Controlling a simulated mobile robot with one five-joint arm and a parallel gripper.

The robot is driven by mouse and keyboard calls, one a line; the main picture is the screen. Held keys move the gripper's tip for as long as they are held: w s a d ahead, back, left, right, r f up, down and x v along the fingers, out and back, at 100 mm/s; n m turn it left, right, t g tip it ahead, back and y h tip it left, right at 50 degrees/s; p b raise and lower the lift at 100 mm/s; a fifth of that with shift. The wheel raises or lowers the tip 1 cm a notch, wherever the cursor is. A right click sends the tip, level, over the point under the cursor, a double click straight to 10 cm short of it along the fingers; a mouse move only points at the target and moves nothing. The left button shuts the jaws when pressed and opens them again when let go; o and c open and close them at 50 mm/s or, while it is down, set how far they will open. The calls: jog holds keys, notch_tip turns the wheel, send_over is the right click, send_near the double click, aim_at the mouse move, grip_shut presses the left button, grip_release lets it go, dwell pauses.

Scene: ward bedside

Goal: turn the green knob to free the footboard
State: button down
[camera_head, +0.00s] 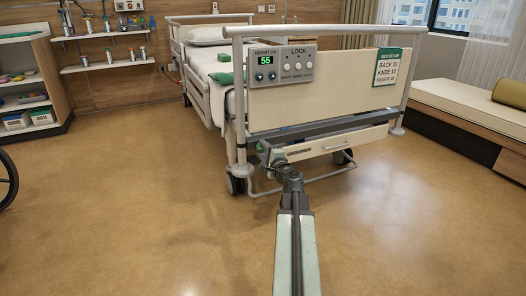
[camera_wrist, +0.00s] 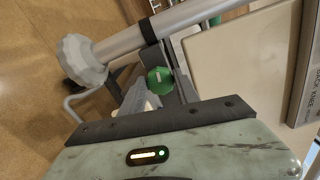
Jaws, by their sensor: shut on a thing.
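The footboard (camera_head: 345,85) is a beige panel at the near end of the bed, in the middle of the head view. My gripper (camera_head: 268,153) is at the footboard's lower left corner, by the bed post. The green knob (camera_wrist: 159,80) shows near the middle of the wrist view, with a small pale mark on its face. It sits between my gripper's fingers (camera_wrist: 162,90), which are shut on it. In the head view only a small bit of green (camera_head: 261,146) shows there, and my gripper hides most of the knob.
A grey control box (camera_head: 282,66) reads 55 on the footboard, and a green-headed card (camera_head: 392,67) lists back, knee and height. A drawer (camera_head: 340,143) is below the panel. A bench (camera_head: 470,105) stands at right.

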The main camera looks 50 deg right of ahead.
jog(key=shift+a+n, duration=0.15)
jog(key=shift+n, duration=0.75)
jog(key=c, duration=0.9)
grip_release()
